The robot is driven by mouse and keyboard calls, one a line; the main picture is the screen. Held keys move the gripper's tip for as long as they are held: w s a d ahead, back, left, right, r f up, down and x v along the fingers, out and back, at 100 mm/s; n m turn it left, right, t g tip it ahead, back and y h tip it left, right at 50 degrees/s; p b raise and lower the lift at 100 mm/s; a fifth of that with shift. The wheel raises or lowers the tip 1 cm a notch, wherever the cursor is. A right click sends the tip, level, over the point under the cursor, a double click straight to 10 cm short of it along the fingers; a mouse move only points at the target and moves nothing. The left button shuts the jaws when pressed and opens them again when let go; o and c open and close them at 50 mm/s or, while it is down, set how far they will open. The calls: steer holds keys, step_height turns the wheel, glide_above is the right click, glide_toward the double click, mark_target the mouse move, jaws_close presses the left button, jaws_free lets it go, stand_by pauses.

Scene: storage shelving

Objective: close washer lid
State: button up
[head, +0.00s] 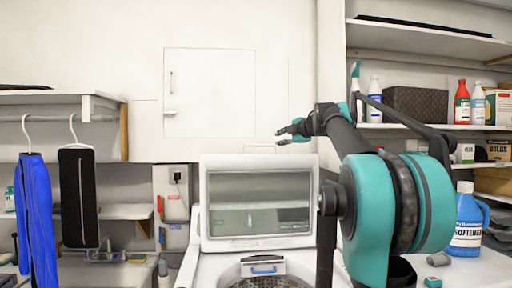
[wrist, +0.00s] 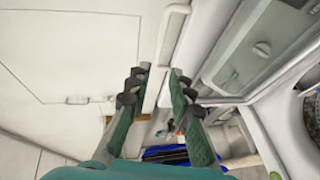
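The washer lid (head: 258,200), a pale frame around a glass pane, stands raised and nearly upright at the back of the white washer (head: 215,270). The open tub and part of its basket show below it. My gripper (head: 281,137) is above the lid's top edge, toward its right side, and points left. In the wrist view, my gripper (wrist: 161,72) has its two fingers apart with nothing between them. The lid (wrist: 260,55) lies to the right of the fingers there, with no contact visible. My arm hides the washer's right part in the head view.
A blue softener bottle (head: 467,222) stands to the right of the washer. Shelves with bottles and a dark box (head: 415,104) are at upper right. Blue trousers (head: 36,215) and a black garment (head: 78,198) hang at left. A wall panel (head: 209,92) is behind my gripper.

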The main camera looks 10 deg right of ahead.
mark_target(260, 145)
steer(key=x, duration=1.7)
steer(key=shift+w+a+f, duration=0.1)
steer(key=shift+a+f, duration=0.05)
steer(key=shift+a, duration=0.05)
jaws_close()
